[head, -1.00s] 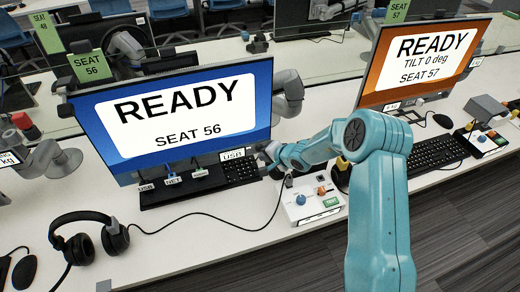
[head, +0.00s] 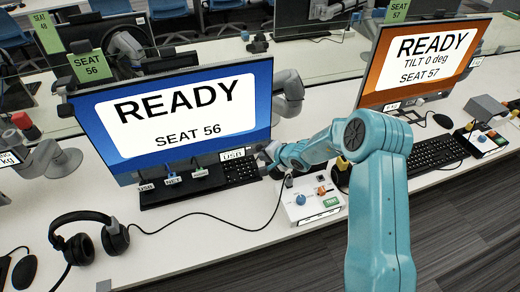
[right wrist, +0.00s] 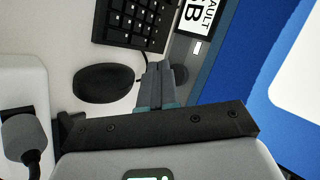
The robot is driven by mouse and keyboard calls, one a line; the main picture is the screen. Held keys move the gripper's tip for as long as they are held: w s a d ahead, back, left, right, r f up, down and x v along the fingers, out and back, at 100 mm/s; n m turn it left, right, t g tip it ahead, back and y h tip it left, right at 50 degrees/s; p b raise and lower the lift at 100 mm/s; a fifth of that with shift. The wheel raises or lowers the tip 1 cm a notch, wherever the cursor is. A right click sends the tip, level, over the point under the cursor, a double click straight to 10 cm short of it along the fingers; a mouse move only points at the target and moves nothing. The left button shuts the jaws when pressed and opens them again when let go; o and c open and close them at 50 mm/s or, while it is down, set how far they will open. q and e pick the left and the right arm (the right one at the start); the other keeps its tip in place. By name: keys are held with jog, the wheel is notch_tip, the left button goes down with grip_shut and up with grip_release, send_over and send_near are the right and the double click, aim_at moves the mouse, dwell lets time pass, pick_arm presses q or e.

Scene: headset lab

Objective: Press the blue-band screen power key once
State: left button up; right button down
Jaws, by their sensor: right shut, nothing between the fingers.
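The blue-band screen (head: 175,110) stands upright on the white desk and reads READY, SEAT 56. Its lower edge carries a USB label (head: 232,155). In the right wrist view its blue face (right wrist: 270,75) is at the right, with a grey lower bezel (right wrist: 210,75). A small white mark (right wrist: 197,47) sits on that bezel; I cannot tell whether it is the power key. My right gripper (head: 266,153) is by the screen's lower right corner. In the right wrist view its fingers (right wrist: 162,68) are shut and empty, close to the bezel. Contact cannot be told. My left gripper is out of view.
A dark keyboard (head: 242,170) lies under the screen's right end. Headphones (head: 88,236) and a cable lie at front left. An orange screen (head: 425,60) stands at right.

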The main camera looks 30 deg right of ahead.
jog(key=shift+w, duration=0.15)
jog(key=shift+w+d, duration=0.1)
jog(key=shift+w, duration=0.2)
jog(key=shift+w+d, duration=0.1)
jog(key=shift+w, duration=0.25)
dwell(0.5)
jog(key=b, duration=0.1)
jog(key=s+b, duration=0.1)
jog(key=b, duration=0.1)
jog(key=shift+s+a, duration=0.2)
jog(key=shift+s, duration=0.05)
dwell(0.4)
